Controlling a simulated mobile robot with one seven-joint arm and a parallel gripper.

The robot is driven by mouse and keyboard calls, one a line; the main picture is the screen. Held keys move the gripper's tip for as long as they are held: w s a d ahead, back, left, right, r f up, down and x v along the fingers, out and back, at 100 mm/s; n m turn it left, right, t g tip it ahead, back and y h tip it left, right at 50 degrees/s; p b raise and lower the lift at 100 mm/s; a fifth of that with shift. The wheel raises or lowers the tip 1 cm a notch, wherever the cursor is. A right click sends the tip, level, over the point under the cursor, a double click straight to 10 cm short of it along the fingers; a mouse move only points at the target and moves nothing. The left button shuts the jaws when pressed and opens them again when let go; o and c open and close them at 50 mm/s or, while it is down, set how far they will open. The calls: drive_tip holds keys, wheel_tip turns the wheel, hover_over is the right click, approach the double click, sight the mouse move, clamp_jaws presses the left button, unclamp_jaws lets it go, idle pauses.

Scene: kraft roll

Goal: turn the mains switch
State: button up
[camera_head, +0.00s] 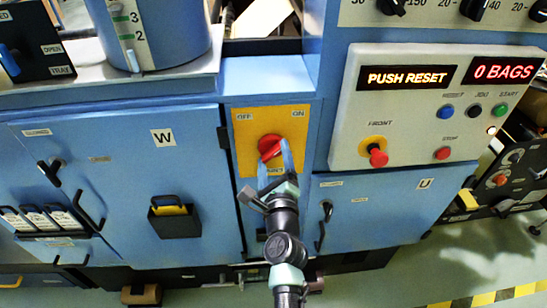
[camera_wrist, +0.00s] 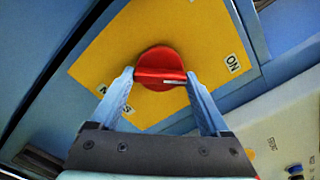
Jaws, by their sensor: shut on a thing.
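The mains switch is a round red knob (camera_head: 269,143) with a raised grip bar, on a yellow plate (camera_head: 246,112) marked OFF at upper left and ON at upper right. In the wrist view the red knob (camera_wrist: 160,58) sits between my two blue fingers, and its bar runs from one fingertip to the other. A small pale mark shows on the bar near the right finger. My gripper (camera_head: 272,158) reaches up from below and is shut on the bar; it also shows in the wrist view (camera_wrist: 160,80). The fingers partly hide the plate's lower label.
Right of the switch is a pale control panel (camera_head: 400,140) with buttons and a red emergency knob (camera_head: 378,156); its displays read PUSH RESET and 0 BAGS. Blue doors W (camera_head: 120,180) and U (camera_head: 385,205) flank the switch, with protruding handles.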

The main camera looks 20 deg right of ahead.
drive_tip(key=n, duration=0.4)
drive_tip(key=shift+n+b, duration=0.4)
drive_tip(key=n+b, duration=0.1)
drive_tip(key=n, duration=0.3)
drive_tip(key=shift+n, duration=0.3)
drive_tip(key=n+b, duration=0.1)
drive_tip(key=n, duration=0.3)
drive_tip(key=shift+n+b, duration=1.05)
drive_tip(key=shift+n, duration=1.05)
drive_tip(key=o, duration=1.2)
drive_tip(key=shift+s, duration=0.1)
